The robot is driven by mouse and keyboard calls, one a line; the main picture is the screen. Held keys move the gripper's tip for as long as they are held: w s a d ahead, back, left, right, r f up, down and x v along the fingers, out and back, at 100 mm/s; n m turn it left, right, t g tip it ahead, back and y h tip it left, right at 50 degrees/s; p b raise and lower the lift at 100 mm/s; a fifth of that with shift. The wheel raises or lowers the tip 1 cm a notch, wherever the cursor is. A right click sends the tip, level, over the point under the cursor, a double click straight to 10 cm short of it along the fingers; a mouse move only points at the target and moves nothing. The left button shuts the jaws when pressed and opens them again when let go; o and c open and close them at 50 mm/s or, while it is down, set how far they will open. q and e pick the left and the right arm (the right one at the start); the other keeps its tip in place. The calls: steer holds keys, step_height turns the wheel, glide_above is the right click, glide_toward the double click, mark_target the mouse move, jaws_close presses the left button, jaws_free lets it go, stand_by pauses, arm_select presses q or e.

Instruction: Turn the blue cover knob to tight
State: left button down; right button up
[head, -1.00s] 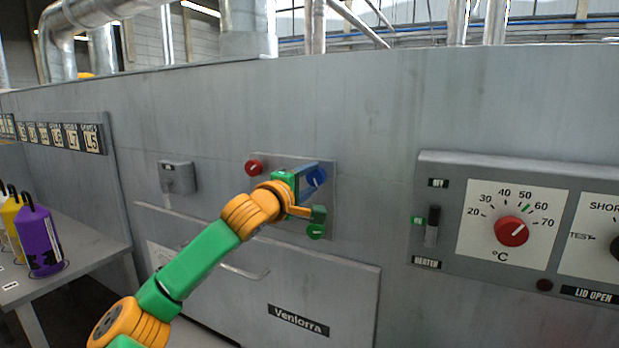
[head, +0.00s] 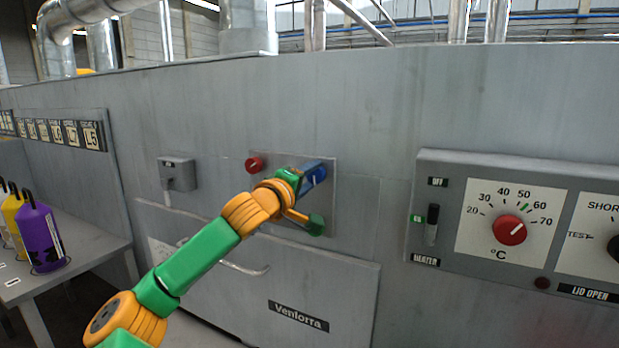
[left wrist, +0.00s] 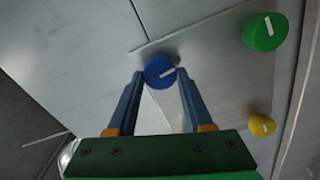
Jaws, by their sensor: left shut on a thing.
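The blue knob (head: 318,174) sits on a grey plate on the machine wall, mostly behind my left gripper (head: 308,180) in the head view. In the left wrist view the blue knob (left wrist: 159,72) lies between the tips of my left gripper (left wrist: 160,78), whose two blue fingers press on its sides. The knob's white pointer line shows there, tilted slightly up to the right. My left gripper is shut on it. No tight marking can be read. My right gripper is not in view.
A red knob (head: 254,164) is left of the gripper. The left wrist view shows a green knob (left wrist: 265,32) and a yellow knob (left wrist: 262,125) nearby. A handle and the Venlorra panel (head: 298,318) lie below. A heater panel (head: 433,160) stands to the right.

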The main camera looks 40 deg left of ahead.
arm_select(q)
steer(key=shift+r, duration=0.15)
steer(key=shift+c, duration=2.2)
jaws_free()
steer(key=shift+o, duration=0.7)
steer(key=s+b, duration=0.1)
steer(key=b, duration=0.1)
steer(key=s+f+b, duration=0.1)
steer(key=shift+s+d+f, duration=0.1)
steer(key=shift+s+d, duration=0.25)
steer(key=shift+d, duration=0.05)
steer(key=b+v, duration=0.1)
steer(key=v, duration=0.1)
steer(key=r+b+v, duration=0.1)
steer(key=v, duration=0.1)
steer(key=shift+s+f, duration=0.1)
